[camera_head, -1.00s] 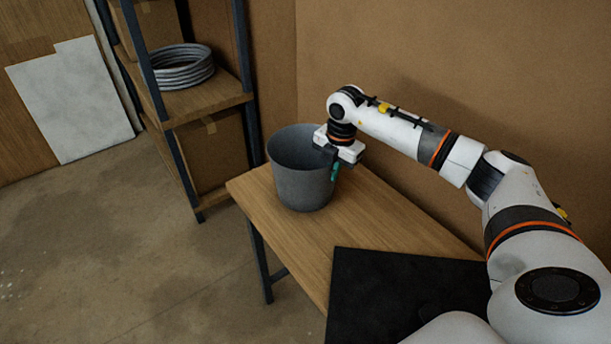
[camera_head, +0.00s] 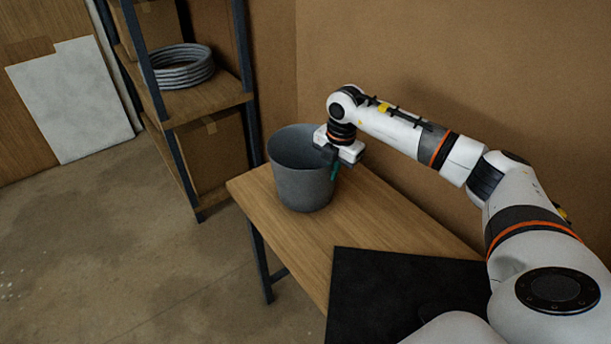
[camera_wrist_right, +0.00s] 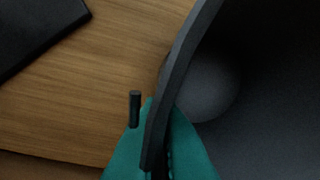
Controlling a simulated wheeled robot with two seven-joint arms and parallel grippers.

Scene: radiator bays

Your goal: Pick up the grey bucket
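The grey bucket (camera_head: 300,186) stands upright and open-topped on the wooden table (camera_head: 290,243), near its far left end. My right gripper (camera_head: 332,166) points down at the right side of the bucket's rim. In the right wrist view, its two teal fingers (camera_wrist_right: 161,118) lie on either side of the bucket wall (camera_wrist_right: 183,58) and press close against it, one inside and one outside. The gripper is shut on the rim. The bucket's base appears to rest on the table. My left gripper is not in view.
A black flat item (camera_head: 385,292) lies on the table's near part. A shelf unit (camera_head: 205,101) with a coiled grey hose (camera_head: 182,70) and cardboard boxes stands behind to the left. A brown wall (camera_head: 450,80) runs close behind the table. Open floor (camera_head: 120,250) lies left.

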